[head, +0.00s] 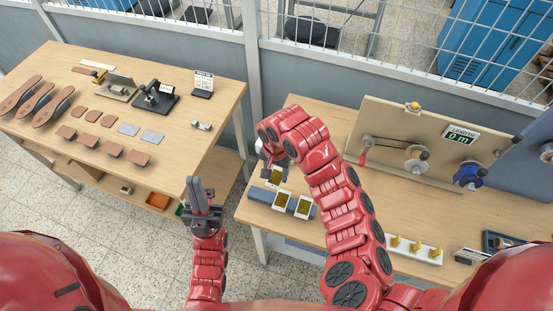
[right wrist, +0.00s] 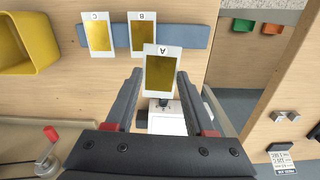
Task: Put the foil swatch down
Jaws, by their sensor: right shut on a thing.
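The foil swatch (right wrist: 160,74), a white card marked A with a gold panel, is between the fingers of my right gripper (right wrist: 160,88), which is shut on it. In the head view the swatch (head: 277,175) shows just below my right gripper (head: 271,166), partly hidden by the hand. Swatches B (right wrist: 142,36) and C (right wrist: 99,35) lie on a blue-grey bar (right wrist: 195,36). Swatch A overlaps the bar's near edge in the wrist view; whether it touches is unclear. My left gripper (head: 199,190) points up beside the left table, apart from the swatches; its finger gap is unclear.
The right table (head: 330,232) carries a board with a crank and dials (head: 418,140) and a white strip with gold pieces (head: 405,246). The left table (head: 130,90) holds leather pieces and small tools. A yellow bin (right wrist: 28,40) stands left of the bar in the wrist view.

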